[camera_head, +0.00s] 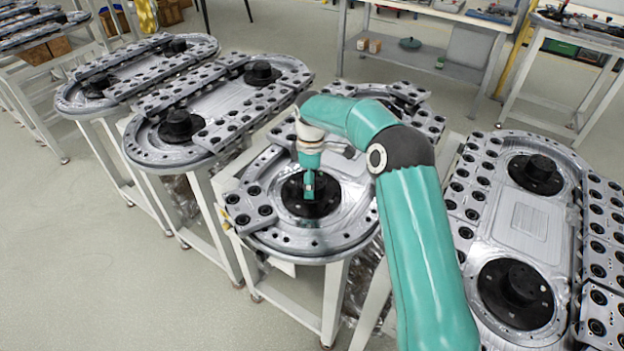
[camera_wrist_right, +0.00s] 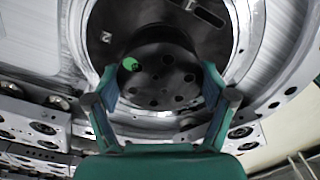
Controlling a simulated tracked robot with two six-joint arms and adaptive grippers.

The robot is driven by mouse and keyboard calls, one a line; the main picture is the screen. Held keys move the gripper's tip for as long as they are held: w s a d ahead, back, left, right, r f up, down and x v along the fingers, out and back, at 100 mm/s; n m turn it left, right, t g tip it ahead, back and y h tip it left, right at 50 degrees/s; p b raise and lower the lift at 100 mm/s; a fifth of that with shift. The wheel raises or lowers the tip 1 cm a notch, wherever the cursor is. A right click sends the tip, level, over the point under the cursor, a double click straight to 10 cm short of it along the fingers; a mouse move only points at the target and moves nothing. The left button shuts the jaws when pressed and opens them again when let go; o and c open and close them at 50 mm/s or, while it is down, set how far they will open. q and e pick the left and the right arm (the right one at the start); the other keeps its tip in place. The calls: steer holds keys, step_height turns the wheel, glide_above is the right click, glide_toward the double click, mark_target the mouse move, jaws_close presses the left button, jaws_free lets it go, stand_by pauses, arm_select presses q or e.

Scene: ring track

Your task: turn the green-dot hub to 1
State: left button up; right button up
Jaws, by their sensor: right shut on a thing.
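The green-dot hub (camera_wrist_right: 160,80) is a black round hub with several holes and a bright green dot (camera_wrist_right: 130,64) at its upper left in the right wrist view. A pale mark that looks like a 2 (camera_wrist_right: 106,37) is on the dark disc, beyond the dot. My right gripper (camera_wrist_right: 159,88) is shut on the hub, one finger on each side. In the head view my right gripper (camera_head: 309,188) points down onto the hub's black disc (camera_head: 292,198) on the middle track, and hides most of the hub. My left gripper is not in view.
Similar oval tracks with black hubs stand on the left (camera_head: 230,105) and on the right (camera_head: 520,235). Rows of dark rollers (camera_head: 250,205) line the middle track's edge. A shelf table (camera_head: 440,70) stands at the back. The floor at front left is clear.

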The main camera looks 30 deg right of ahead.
steer(key=m, duration=0.7)
steer(key=shift+w+d+r, duration=0.1)
steer(key=shift+w+r, duration=0.1)
steer(key=m, duration=0.4)
steer(key=shift+b, duration=0.35)
steer(key=shift+m, duration=1.6)
steer(key=o, duration=1)
steer(key=shift+f, duration=0.1)
